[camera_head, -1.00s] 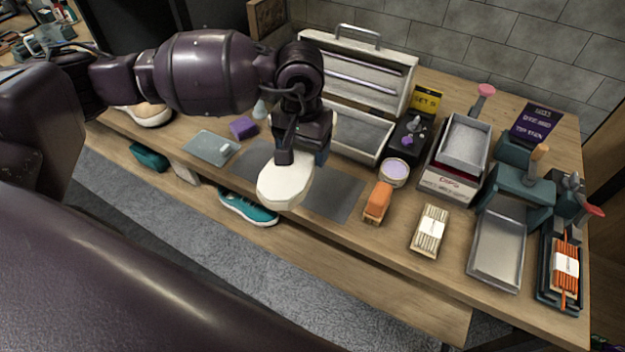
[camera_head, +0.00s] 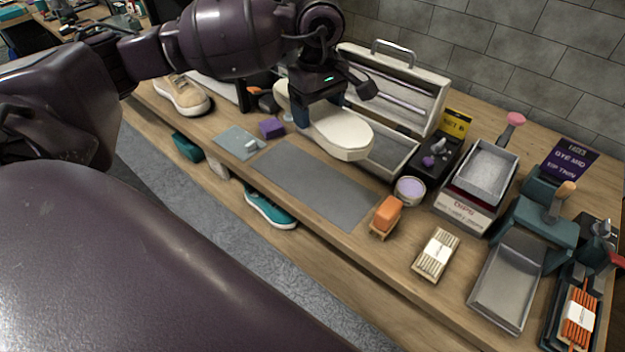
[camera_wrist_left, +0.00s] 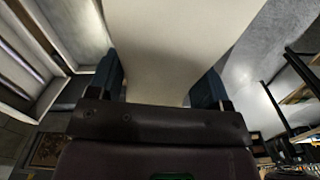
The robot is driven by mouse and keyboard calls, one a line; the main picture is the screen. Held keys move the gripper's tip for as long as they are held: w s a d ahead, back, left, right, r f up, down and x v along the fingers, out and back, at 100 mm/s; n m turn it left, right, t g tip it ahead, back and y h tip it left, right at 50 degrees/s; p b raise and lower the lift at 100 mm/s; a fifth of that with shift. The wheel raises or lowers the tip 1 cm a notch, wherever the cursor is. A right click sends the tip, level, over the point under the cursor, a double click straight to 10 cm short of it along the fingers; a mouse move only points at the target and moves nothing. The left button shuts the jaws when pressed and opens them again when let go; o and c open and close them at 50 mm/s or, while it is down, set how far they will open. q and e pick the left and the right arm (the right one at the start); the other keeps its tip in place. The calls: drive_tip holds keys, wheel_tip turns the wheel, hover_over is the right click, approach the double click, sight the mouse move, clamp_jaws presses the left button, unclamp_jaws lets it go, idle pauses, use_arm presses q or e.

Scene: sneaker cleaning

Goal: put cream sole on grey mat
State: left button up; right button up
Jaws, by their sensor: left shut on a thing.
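The cream sole (camera_head: 338,132) is held by my left gripper (camera_head: 318,100) in the head view. It is long and flat, lying roughly level across the far side of the grey mat (camera_head: 312,183). The head view does not show clearly how high it is above the table. In the left wrist view the sole (camera_wrist_left: 180,45) fills the space between the two fingers of the left gripper (camera_wrist_left: 160,88), shut on it. The mat is bare and lies flat near the table's front edge. My right gripper is not in view.
An open white case (camera_head: 395,90) stands behind the sole. A purple block (camera_head: 272,128) and a grey-blue plate (camera_head: 238,142) lie left of the mat. A lilac tin (camera_head: 410,190) and an orange brush (camera_head: 386,214) stand to its right. A tan shoe (camera_head: 182,95) sits at far left.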

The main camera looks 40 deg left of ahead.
sight(312, 180)
use_arm(q)
drive_tip(key=shift+w+a+r+n, duration=0.1)
drive_tip(key=shift+a+r+n, duration=0.25)
drive_tip(key=shift+n, duration=0.25)
drive_tip(key=shift+a+r+n, duration=0.2)
drive_tip(key=shift+a+n, duration=0.25)
drive_tip(key=shift+n, duration=0.15)
wheel_tip(312, 180, down, 20)
drive_tip(key=shift+r+b, duration=0.15)
drive_tip(key=shift+b, duration=0.45)
drive_tip(key=shift+f, duration=0.2)
drive_tip(key=o, duration=0.9)
drive_tip(key=shift+o, duration=0.4)
drive_tip(key=shift+r, duration=0.15)
wheel_tip(312, 180, up, 12)
drive_tip(key=shift+p, duration=0.3)
